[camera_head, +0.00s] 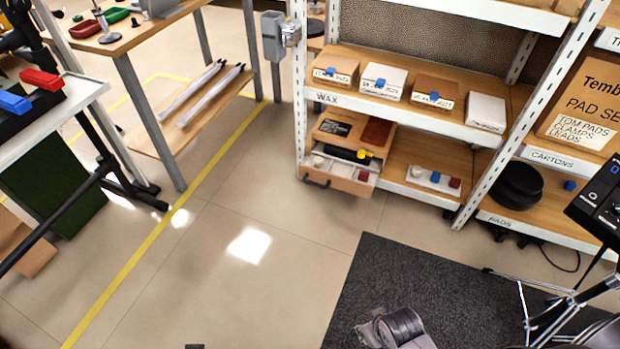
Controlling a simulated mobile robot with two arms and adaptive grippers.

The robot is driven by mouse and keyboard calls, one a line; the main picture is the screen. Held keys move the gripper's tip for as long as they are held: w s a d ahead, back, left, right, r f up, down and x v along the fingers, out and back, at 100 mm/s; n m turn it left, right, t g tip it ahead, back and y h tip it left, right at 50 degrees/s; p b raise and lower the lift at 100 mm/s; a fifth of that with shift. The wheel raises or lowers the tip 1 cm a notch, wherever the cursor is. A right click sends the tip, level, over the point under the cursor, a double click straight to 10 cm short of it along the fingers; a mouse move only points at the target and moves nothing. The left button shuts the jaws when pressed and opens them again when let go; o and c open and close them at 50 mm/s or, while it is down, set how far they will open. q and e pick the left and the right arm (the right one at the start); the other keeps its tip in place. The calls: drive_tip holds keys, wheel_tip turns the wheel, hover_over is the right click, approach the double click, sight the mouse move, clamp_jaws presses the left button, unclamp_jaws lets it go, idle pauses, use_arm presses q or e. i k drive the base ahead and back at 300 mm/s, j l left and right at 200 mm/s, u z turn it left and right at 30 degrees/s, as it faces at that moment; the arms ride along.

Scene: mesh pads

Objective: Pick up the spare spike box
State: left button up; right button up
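No box has a label I can read as spare spike. On the upper shelf stand a brown box (327,73) at the left, a white box (396,85), another brown box (451,92), and a plain white box (485,113) at the right. The first three have small blue pieces and white labels. My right gripper (372,325) is low at the bottom edge, over the dark mat and well apart from the shelf; its finger opening is unclear. A small dark piece at the bottom edge, seemingly my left gripper (195,346), is mostly cut off.
A wooden drawer unit (325,130) on the lower shelf has its drawer pulled out. A white tray (420,178) with small pieces sits beside it. A dark mat (375,270) lies in front. A workbench (140,35) stands left. The floor (220,270) between is clear.

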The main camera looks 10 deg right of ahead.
sight(435, 176)
drive_tip(key=i+l, duration=0.1)
drive_tip(key=k, duration=0.15)
drive_tip(key=l+z, duration=0.1)
drive_tip(key=z, duration=1.35)
drive_tip(key=i+j+z, duration=0.35)
drive_tip(key=i+j, duration=0.25)
drive_tip(key=i+j+z, duration=0.2)
drive_tip(key=j, duration=0.3)
drive_tip(key=i+j+z, duration=0.15)
drive_tip(key=j, duration=0.3)
drive_tip(key=i, duration=0.1)
